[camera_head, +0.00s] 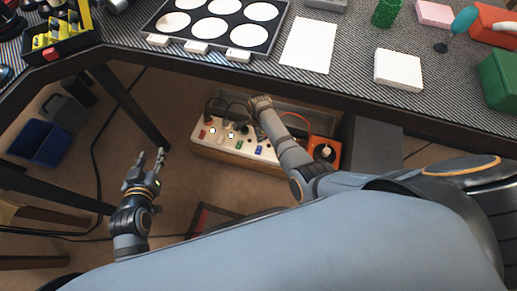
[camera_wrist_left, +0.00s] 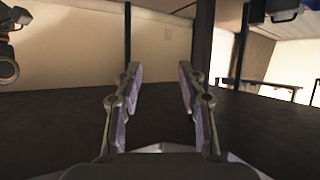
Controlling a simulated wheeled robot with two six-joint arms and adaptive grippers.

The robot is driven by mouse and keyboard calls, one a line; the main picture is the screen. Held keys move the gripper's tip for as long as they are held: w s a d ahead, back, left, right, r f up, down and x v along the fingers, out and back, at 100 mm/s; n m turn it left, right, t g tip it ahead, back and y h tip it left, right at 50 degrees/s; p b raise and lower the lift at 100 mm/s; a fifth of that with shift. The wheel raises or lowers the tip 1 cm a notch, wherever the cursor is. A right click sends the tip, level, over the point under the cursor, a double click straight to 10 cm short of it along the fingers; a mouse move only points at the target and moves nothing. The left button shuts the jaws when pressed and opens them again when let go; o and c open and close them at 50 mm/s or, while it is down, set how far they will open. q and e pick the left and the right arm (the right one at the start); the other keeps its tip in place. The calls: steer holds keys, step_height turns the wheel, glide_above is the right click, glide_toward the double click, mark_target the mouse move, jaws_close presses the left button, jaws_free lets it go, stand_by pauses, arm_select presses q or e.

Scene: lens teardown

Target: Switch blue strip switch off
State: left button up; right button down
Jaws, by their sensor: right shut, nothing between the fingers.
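The white power strip (camera_head: 222,146) lies in a box on the floor under the table, with plugs, cables and coloured switches on its top. The blue switch (camera_head: 259,150) is near the strip's front edge, right of the green switch (camera_head: 239,145). Its on or off position is too small to tell. My right gripper (camera_head: 259,103) is shut and empty over the back part of the strip, apart from the blue switch. My left gripper (camera_head: 151,156) is open and empty, left of the strip; its spread fingers also show in the left wrist view (camera_wrist_left: 160,75).
The table edge (camera_head: 300,82) overhangs the strip from behind. An orange device (camera_head: 324,153) stands right of the strip, beside a grey block (camera_head: 372,150). A blue bin (camera_head: 40,143) is at the left, past a table leg (camera_head: 132,108). Bare floor surrounds my left gripper.

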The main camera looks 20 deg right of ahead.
arm_select(q)
steer(key=shift+s+d+f+g, duration=0.1)
steer(key=shift+s+f+g, duration=0.4)
steer(key=shift+s+f, duration=0.35)
steer(key=shift+s+f+g, duration=0.5)
steer(key=shift+s+f, duration=0.1)
steer(key=shift+f, duration=0.45)
arm_select(e)
steer(key=shift+r, duration=0.2)
